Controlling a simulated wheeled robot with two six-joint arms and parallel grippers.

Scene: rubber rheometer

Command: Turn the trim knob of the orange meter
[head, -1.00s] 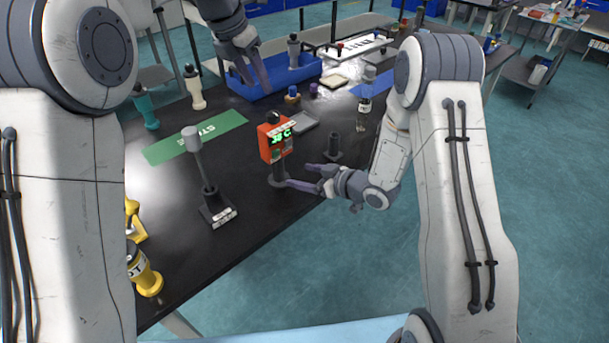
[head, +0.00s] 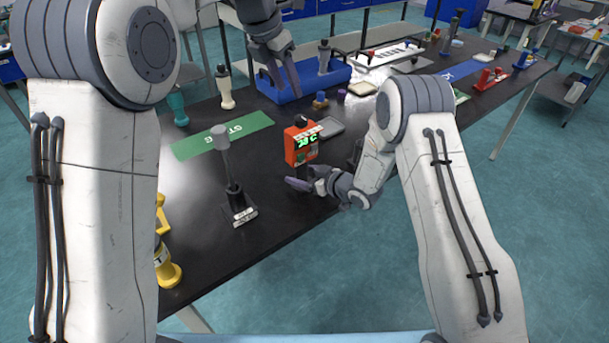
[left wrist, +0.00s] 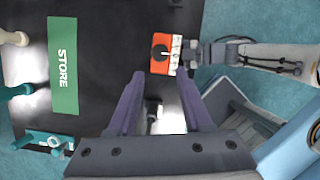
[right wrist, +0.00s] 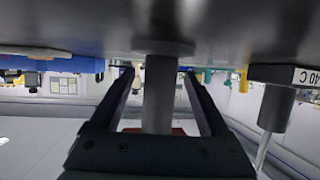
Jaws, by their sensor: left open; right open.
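The orange meter (head: 293,157) stands upright on a grey post at the table's front side, with a lit green display. Its black trim knob (head: 301,121) is on top; the left wrist view shows the knob (left wrist: 159,53) face-on with a white mark. My left gripper (head: 284,88) is open and empty, above and behind the meter, apart from the knob. My right gripper (head: 299,182) is open low at the meter's base. In the right wrist view, upside down, its fingers (right wrist: 159,76) lie either side of the grey post (right wrist: 160,100); contact cannot be told.
A grey-headed stand (head: 237,205) labelled 40 C is left of the meter. A green STORE mat (head: 222,135) lies behind it. Yellow objects (head: 167,272) stand at the near left.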

